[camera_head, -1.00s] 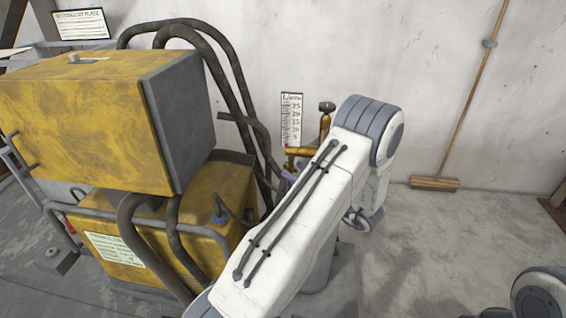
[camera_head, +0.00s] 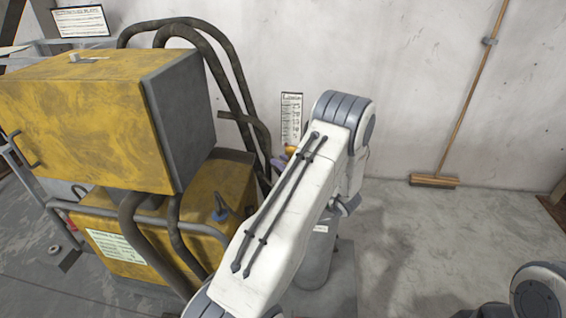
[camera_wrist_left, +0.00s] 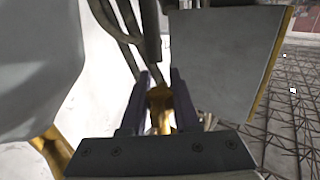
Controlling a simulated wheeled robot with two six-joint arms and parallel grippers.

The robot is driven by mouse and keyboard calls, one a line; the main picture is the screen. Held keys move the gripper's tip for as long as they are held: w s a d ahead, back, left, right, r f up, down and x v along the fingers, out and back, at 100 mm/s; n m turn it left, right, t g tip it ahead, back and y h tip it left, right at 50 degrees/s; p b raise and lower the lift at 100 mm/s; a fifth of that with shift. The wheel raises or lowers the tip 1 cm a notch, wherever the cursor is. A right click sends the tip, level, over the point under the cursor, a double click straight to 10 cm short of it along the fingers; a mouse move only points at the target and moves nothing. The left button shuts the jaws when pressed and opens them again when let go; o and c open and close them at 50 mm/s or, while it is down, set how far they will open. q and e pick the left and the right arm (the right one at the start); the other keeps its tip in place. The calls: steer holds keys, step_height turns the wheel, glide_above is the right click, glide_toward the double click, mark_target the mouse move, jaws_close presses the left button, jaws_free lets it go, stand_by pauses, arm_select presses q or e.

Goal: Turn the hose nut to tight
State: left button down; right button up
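My left arm covers most of the brass fitting (camera_head: 291,150) in the head view, and only a small orange part shows beside the scale plate. A bit of my left gripper (camera_head: 279,163) shows there, left of the arm. In the left wrist view the two fingers of my left gripper (camera_wrist_left: 160,98) stand on either side of a brass piece (camera_wrist_left: 159,108), which may be the hose nut. The piece fills most of the gap between them. I cannot tell whether the fingers press on it. My right gripper is out of view.
A yellow machine (camera_head: 75,125) with dark hoses (camera_head: 238,85) stands close on the left. A scale plate (camera_head: 291,118) is on the wall behind. A grey cylinder (camera_head: 316,258) stands under my left arm. A broom (camera_head: 434,181) leans at the right, with clear floor before it.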

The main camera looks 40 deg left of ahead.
arm_select(q)
steer(key=n+g, duration=0.1)
steer(key=g, duration=0.1)
steer(key=s+n+g+b, duration=0.1)
steer(key=n+g, duration=0.1)
steer(key=g, duration=0.1)
steer(key=c, duration=0.6)
jaws_free()
steer(key=shift+c, duration=0.2)
steer(key=shift+d, duration=0.1)
steer(key=w+d+b, duration=0.1)
steer(key=d+b, duration=0.1)
steer(key=d, duration=0.8)
steer(key=shift+w+d, duration=0.15)
steer(key=shift+w, duration=0.25)
